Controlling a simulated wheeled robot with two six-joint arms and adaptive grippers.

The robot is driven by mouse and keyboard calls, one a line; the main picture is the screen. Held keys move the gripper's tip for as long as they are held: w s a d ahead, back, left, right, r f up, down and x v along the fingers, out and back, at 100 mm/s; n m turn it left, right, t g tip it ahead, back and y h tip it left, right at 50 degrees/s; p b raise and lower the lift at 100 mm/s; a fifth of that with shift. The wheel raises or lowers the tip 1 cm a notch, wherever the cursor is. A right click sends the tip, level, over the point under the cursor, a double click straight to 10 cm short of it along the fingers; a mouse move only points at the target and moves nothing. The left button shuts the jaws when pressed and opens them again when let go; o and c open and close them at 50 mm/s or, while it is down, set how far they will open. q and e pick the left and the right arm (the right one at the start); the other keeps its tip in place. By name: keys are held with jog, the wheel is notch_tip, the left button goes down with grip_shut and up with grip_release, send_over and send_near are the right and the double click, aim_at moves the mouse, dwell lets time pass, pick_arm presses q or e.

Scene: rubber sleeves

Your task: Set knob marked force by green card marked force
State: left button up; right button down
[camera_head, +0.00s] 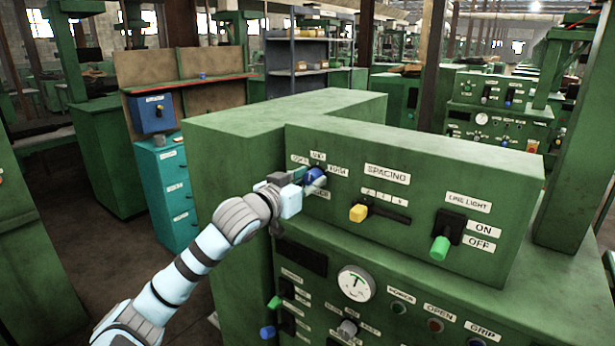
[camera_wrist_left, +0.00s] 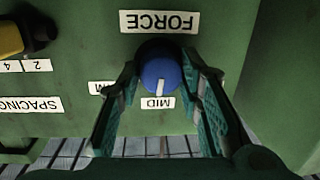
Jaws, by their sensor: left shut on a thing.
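The blue FORCE knob (camera_head: 316,174) is at the upper left of the green machine's raised front panel. In the left wrist view the knob (camera_wrist_left: 160,74) sits between the two fingers, with the FORCE label (camera_wrist_left: 159,22) upside down above it. Its white pointer line faces the MID label (camera_wrist_left: 158,102); another label is partly hidden by the left finger. My left gripper (camera_head: 306,183) is shut on the knob, a finger on each side. I cannot make out a green card marked force in either view. My right gripper is not in view.
On the same panel are the yellow SPACING slider (camera_head: 358,213) and the green LINE LIGHT switch (camera_head: 440,248). A gauge (camera_head: 356,284) and more knobs are below.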

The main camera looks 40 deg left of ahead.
pick_arm(q)
jog(key=shift+r+n, duration=0.35)
jog(key=shift+n, duration=0.15)
jog(key=o, duration=0.9)
jog(key=shift+c, duration=0.2)
jog(key=o, duration=0.3)
jog(key=shift+w+f, duration=0.1)
jog(key=shift+f, duration=0.15)
